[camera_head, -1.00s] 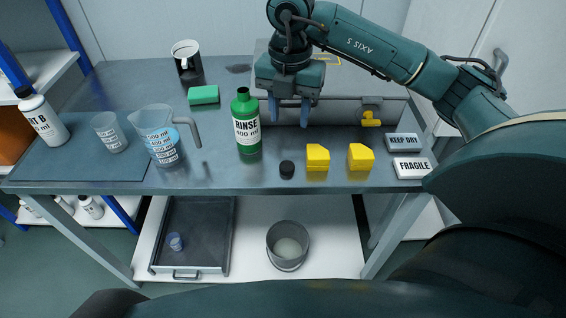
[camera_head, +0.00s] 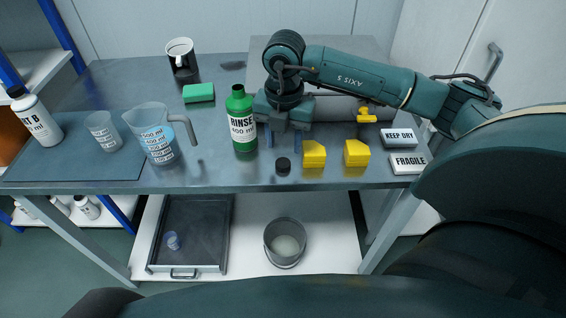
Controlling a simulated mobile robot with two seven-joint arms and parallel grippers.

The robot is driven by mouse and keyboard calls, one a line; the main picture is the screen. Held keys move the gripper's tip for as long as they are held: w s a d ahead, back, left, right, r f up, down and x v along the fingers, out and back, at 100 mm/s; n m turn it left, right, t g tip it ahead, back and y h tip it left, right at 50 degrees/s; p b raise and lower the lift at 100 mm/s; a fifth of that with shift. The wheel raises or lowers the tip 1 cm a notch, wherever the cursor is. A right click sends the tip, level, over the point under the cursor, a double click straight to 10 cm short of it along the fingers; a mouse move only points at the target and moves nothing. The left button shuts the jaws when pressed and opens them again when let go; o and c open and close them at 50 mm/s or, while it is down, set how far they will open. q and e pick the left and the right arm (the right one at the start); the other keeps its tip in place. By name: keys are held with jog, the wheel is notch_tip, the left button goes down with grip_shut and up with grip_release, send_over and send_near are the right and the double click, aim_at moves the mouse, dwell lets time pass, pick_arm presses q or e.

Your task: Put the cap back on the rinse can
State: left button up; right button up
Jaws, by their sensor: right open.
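The rinse can (camera_head: 243,133) is a green bottle with a white RINSE label. It stands upright on the bench with its green neck bare. The cap (camera_head: 283,165) is a small black disc lying on the bench near the front edge, to the right of the can. My right gripper (camera_head: 283,140) points down, open, with its blue fingers apart and nothing seen between them. It is to the right of the can and appears behind the cap in the picture; its exact height above the bench is hard to tell. My left gripper is out of view.
Two yellow blocks (camera_head: 314,154) stand just right of the cap. A measuring jug (camera_head: 158,146), a beaker (camera_head: 103,132) and a white bottle (camera_head: 38,120) stand left. A green sponge (camera_head: 199,93) and a black mug (camera_head: 183,64) are behind. KEEP DRY (camera_head: 398,138) and FRAGILE (camera_head: 408,163) boxes sit right.

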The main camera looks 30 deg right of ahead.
aim_at(283, 162)
jog(key=shift+s+a+f, duration=0.1)
jog(key=shift+f, duration=1.2)
jog(key=shift+a+f, duration=0.1)
jog(key=shift+f, duration=1.15)
jog(key=c, duration=0.7)
notch_tip(283, 162, up, 10)
jog(key=shift+r, duration=0.1)
